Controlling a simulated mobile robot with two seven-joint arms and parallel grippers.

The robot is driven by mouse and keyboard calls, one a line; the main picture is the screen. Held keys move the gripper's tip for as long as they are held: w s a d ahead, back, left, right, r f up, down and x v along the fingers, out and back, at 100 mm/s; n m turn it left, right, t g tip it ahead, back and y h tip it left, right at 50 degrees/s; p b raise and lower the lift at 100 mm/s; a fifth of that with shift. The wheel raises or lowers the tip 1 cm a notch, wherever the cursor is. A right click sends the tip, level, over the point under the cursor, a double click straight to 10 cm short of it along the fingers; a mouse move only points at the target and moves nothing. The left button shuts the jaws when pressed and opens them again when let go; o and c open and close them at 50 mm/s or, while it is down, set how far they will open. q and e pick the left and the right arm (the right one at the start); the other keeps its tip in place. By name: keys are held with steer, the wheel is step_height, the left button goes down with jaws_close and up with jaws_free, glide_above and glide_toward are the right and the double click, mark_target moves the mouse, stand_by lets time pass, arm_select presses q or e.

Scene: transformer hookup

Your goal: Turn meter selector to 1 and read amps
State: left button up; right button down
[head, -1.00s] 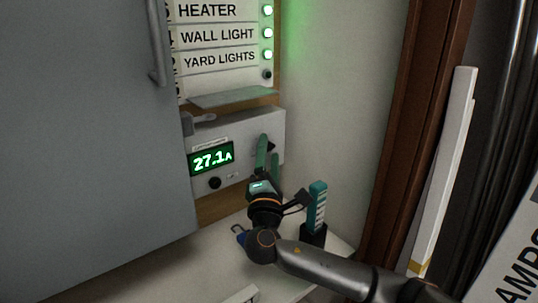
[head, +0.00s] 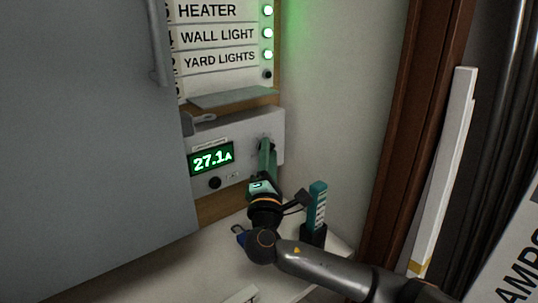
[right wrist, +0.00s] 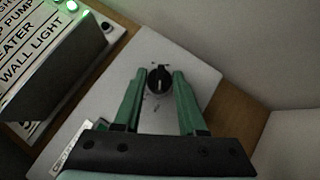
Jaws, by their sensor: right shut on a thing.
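The meter (head: 236,135) is a pale grey box on the wall with a green-lit display (head: 211,159) reading 27.1 A. Its selector (right wrist: 159,80) is a round black knob with a light pointer line, seen in the right wrist view. My right gripper (head: 267,146) reaches up to the meter's right side, and its green fingers are shut on the selector, one on each side. In the head view the fingers mostly hide the knob. The position marks around the knob are too small to read. My left gripper is not in view.
A labelled panel (head: 218,58) with green lamps is above the meter, with a small grey ledge (head: 232,99) between. A grey door (head: 90,140) stands at left. A teal labelled object (head: 317,203) stands in a black holder on the white shelf (head: 215,268), close to my right arm.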

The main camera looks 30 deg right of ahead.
arm_select(q)
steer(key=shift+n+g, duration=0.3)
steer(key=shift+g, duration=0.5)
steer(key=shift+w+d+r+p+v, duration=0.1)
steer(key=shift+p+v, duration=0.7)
steer(key=shift+p, duration=1)
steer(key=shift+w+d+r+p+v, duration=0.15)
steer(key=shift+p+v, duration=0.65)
steer(key=shift+p, duration=1)
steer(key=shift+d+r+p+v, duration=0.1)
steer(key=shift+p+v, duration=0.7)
steer(key=shift+p, duration=1)
arm_select(e)
steer(key=shift+a+r+m+g+y, duration=0.1)
steer(key=shift+m+g+y, duration=0.3)
steer(key=shift+m+g, duration=0.6)
steer(key=shift+d+r+m+g+y, duration=0.15)
steer(key=shift+m+g+y, duration=0.25)
steer(key=shift+m+g, duration=0.6)
steer(key=shift+a+r+m+g+y, duration=0.15)
steer(key=shift+m+g+y, duration=0.35)
steer(key=shift+m, duration=0.8)
steer(key=c, duration=0.7)
jaws_free()
steer(key=shift+o, duration=1.1)
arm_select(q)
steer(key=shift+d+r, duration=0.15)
